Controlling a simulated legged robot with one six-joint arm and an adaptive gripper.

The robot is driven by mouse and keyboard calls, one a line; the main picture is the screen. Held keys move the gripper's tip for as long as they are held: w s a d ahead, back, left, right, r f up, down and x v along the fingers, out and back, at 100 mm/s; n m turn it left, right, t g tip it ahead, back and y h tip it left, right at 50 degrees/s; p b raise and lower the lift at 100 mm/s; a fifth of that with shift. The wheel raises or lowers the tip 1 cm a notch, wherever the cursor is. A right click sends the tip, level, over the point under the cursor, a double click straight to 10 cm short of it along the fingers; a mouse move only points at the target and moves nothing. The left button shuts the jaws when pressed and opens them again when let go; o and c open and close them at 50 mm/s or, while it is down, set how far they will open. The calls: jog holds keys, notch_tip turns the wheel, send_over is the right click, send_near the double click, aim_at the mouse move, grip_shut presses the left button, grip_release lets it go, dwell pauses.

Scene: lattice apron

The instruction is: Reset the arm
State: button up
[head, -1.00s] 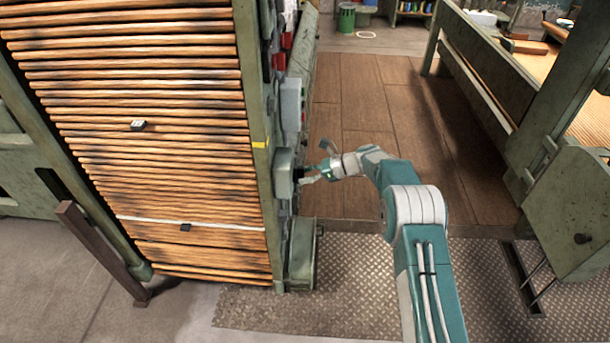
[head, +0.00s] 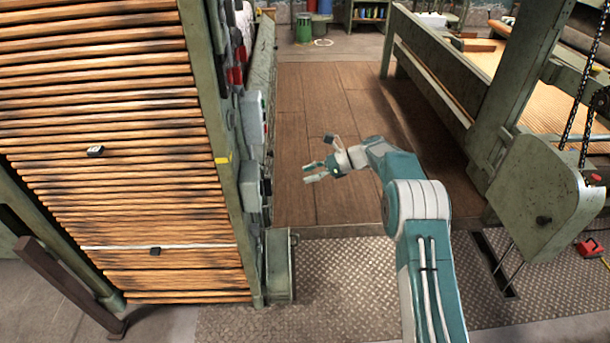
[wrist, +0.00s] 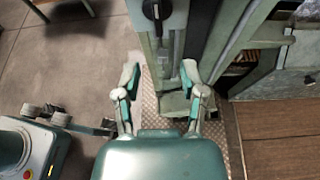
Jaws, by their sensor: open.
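My gripper (head: 308,173) is open and empty in the head view, at the end of my teal and grey arm. It points left toward the side of the green machine frame (head: 228,165), with a clear gap between them. In the wrist view my gripper (wrist: 160,80) shows its two fingers spread, with nothing between them. Beyond the fingertips is the machine's side, with a black knob (wrist: 157,10) on a grey box. The arm is stretched forward and bent at the elbow.
The lattice of wooden slats (head: 120,200) stands at left. A green machine with a slatted bed (head: 500,77) stands at right, with a red object (head: 591,247) on the floor. The wooden floor (head: 330,110) and tread plate (head: 350,285) between are mostly clear.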

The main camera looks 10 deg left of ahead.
jog(key=s+d+r+n+t+h, duration=0.2)
jog(key=s+d+r+n+h, duration=0.15)
jog(key=s+d+r, duration=0.55)
jog(key=s+d+r+n+t+h, duration=0.2)
jog(key=s+d+r+n+h, duration=0.3)
jog(key=r, duration=0.6)
jog(key=s+d+n+t+h, duration=0.1)
jog(key=s+d, duration=0.3)
jog(key=s, duration=0.4)
jog(key=s+d+n+t+h, duration=0.2)
jog(key=s+d+n, duration=0.1)
jog(key=s, duration=0.6)
jog(key=s+d+n+t+h, duration=0.1)
jog(key=s+d+n, duration=0.2)
jog(key=s, duration=0.6)
jog(key=d, duration=0.2)
jog(key=shift+s+d+t, duration=0.15)
jog(key=shift+d+t, duration=0.25)
jog(key=shift+f+h, duration=0.1)
jog(key=shift+h, duration=0.15)
